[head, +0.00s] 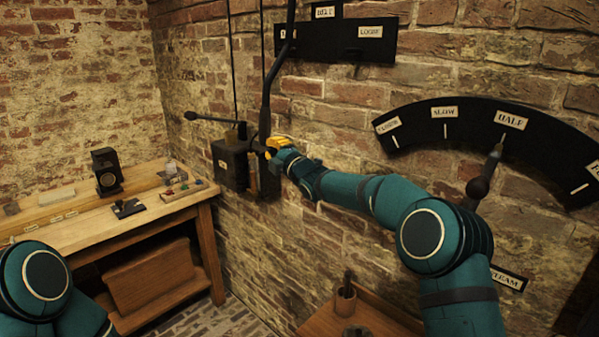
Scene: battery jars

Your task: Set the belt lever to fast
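The belt lever (268,92) is a long dark rod on the brick wall. It rises from beside a black box (229,166), bends, and leans up to the right past the frame's top. Behind it is a black plate (345,50) labelled BELT, with a LOOSE tag at its right and another tag at its left that the lever mostly hides. My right gripper (273,147), with yellow parts, is at the lever's lower end, by the box. It is small and partly hidden, so I cannot tell its opening or whether it touches the lever. My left gripper is out of view.
A curved black dial (420,124) with SLOW and HALF tags and a dark lever (484,180) is at right. A thin rod with a dark knob (191,116) juts left from the box. A wooden bench (150,207) stands left; a small table (320,322) is below.

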